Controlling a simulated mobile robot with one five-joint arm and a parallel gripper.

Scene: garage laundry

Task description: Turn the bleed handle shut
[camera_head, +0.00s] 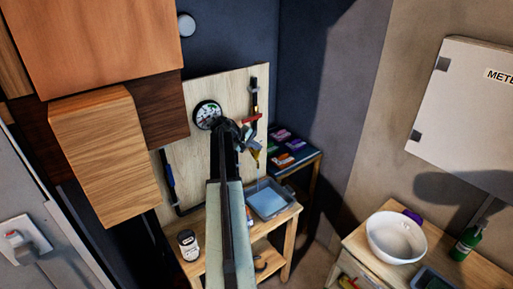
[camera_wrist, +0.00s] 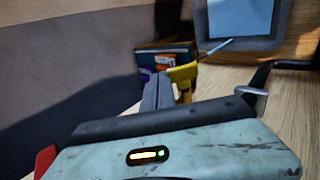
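A wooden board (camera_head: 222,90) on the back wall carries a round gauge (camera_head: 208,115) and black pipework (camera_head: 254,95). A red lever (camera_head: 251,118) crosses the pipe, and a yellow handle (camera_head: 254,157) is lower down. I cannot tell which of them is the bleed handle. My gripper (camera_head: 247,142) is in front of the board, between the red lever and the yellow handle. In the wrist view its grey fingers (camera_wrist: 158,92) are right beside the yellow handle (camera_wrist: 184,74); contact is unclear. A red part (camera_wrist: 45,160) shows at the lower left. The gap between the fingers is not clear.
A wooden bench (camera_head: 282,215) below the board holds a blue-filled tray (camera_head: 268,199) and a jar (camera_head: 187,245). Wooden cabinets (camera_head: 105,140) hang close on the left. A side table (camera_head: 305,160) with small boxes stands behind. A white basin (camera_head: 395,238) is at the right.

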